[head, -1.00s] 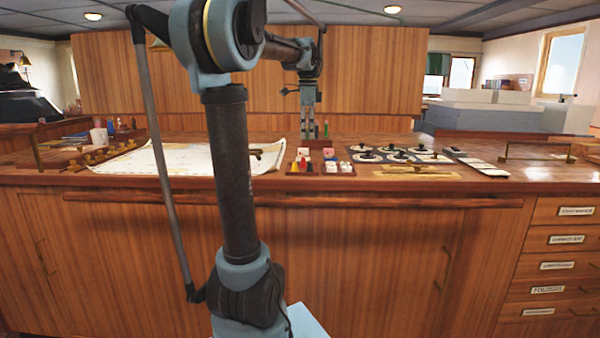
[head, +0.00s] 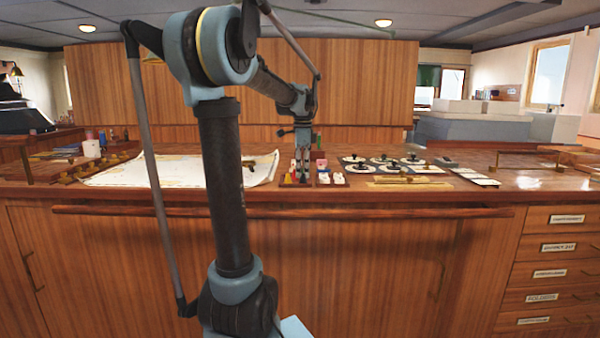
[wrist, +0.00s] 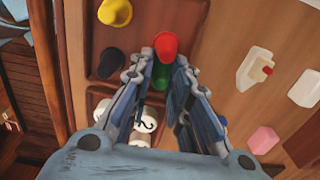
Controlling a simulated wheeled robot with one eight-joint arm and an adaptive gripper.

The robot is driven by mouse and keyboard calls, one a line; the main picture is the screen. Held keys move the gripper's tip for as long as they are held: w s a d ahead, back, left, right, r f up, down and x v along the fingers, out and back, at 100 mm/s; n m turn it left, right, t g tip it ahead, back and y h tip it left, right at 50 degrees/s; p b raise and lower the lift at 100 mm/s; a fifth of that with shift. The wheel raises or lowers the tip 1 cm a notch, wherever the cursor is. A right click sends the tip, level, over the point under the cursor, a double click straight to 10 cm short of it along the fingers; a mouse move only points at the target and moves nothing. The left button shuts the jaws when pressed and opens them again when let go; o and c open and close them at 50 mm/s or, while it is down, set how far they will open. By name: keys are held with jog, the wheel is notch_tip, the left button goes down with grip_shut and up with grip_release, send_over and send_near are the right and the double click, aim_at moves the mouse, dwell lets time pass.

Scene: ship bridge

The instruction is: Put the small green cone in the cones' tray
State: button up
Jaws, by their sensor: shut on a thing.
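My gripper (wrist: 160,72) is shut on the small green cone (wrist: 162,76), which shows only partly between the fingers in the wrist view. The cones' tray (wrist: 132,52) is a dark wooden compartment just below and around the fingertips. It holds a yellow cone (wrist: 115,12), a black one (wrist: 110,63) and a red cone (wrist: 165,46). The red cone appears right beside the green one; I cannot tell if they touch. In the head view my gripper (head: 302,172) is down at the tray on the counter, and the green cone cannot be made out.
White numbered pieces (wrist: 142,140) sit in the neighbouring compartment. To the right are white pieces (wrist: 254,66) and a pink block (wrist: 262,139). A chart (head: 130,175) lies left of the tray, and round dials (head: 383,162) are to its right.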

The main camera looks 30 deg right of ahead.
jog(key=o, duration=0.9)
jog(key=shift+f, duration=0.1)
jog(key=shift+c, duration=0.2)
notch_tip(320, 180, up, 12)
dwell(0.4)
